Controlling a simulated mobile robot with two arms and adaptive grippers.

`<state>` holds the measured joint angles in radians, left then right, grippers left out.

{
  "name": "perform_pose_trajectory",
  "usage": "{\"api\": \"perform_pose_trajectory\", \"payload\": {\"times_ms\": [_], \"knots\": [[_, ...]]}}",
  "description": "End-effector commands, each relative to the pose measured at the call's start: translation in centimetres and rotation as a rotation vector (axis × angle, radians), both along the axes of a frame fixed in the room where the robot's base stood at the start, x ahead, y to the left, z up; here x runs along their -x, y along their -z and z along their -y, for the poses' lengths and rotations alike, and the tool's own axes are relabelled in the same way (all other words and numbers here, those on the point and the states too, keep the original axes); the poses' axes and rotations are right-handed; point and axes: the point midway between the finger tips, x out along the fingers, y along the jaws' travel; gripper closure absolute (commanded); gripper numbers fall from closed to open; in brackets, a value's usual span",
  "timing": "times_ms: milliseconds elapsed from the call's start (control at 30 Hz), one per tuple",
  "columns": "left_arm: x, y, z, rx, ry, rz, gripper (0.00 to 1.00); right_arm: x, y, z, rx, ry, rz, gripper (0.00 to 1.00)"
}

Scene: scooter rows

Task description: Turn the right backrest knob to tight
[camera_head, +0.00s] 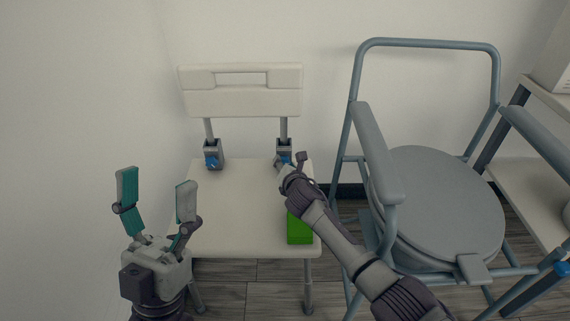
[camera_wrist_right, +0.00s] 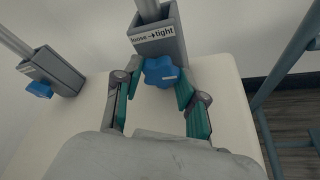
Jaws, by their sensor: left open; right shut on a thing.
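The white shower chair has a backrest (camera_head: 241,91) on two posts, each set in a grey bracket. The right backrest knob (camera_wrist_right: 160,72) is blue and lobed, on the right bracket under a label reading "loose → tight" (camera_wrist_right: 153,35). In the head view it is mostly hidden by my right gripper (camera_head: 285,165). In the right wrist view the teal fingers of my right gripper (camera_wrist_right: 158,88) are shut on this knob, one on each side. The left backrest knob (camera_head: 211,161) is blue too. My left gripper (camera_head: 157,190) is open and empty, left of the seat.
A green block (camera_head: 299,228) lies on the right front of the white seat (camera_head: 230,220), beside my right forearm. A grey commode chair (camera_head: 436,205) stands to the right, close to that arm. A shelf (camera_head: 530,180) is at the far right. The wall is behind.

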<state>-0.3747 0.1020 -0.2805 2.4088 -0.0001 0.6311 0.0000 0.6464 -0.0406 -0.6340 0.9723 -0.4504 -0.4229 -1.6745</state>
Motion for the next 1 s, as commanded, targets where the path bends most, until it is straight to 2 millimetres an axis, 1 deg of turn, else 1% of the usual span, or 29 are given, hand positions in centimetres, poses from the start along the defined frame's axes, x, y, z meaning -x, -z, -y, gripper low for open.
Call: {"api": "perform_pose_trajectory", "payload": {"times_ms": [267, 300, 367, 400, 433, 800, 867, 1000], "knots": [[0.0, 0.0, 0.0, 0.0, -0.001, 0.0, 0.29, 0.0, 0.1, 0.1, 0.002, 0.001, -0.001, 0.94], [0.0, 0.0, 0.0, 0.0, -0.001, 0.0, 0.29, 0.0, 0.1, 0.1, 0.002, 0.001, -0.001, 0.54], [0.0, 0.0, 0.0, 0.0, -0.001, 0.0, 0.29, 0.0, 0.1, 0.1, 0.002, 0.001, -0.001, 0.44], [0.0, 0.0, 0.0, 0.0, -0.001, 0.0, 0.29, 0.0, 0.0, 0.1, 0.002, 0.001, -0.001, 0.38], [0.0, 0.0, 0.0, 0.0, -0.001, 0.0, 0.29, 0.0, 0.0, 0.1, 0.002, 0.001, -0.001, 0.34], [0.0, 0.0, 0.0, 0.001, 0.001, 0.001, 0.29, 0.2, -0.1, 0.1, 0.001, 0.001, 0.001, 0.34], [0.0, 0.0, 0.0, 0.001, 0.001, 0.001, 0.29, 0.5, -0.2, 0.3, 0.002, 0.002, 0.002, 0.34], [0.0, 0.0, 0.0, 0.001, 0.001, 0.001, 0.29, 1.9, -0.7, 0.6, 0.001, 0.001, 0.003, 0.34]]}}
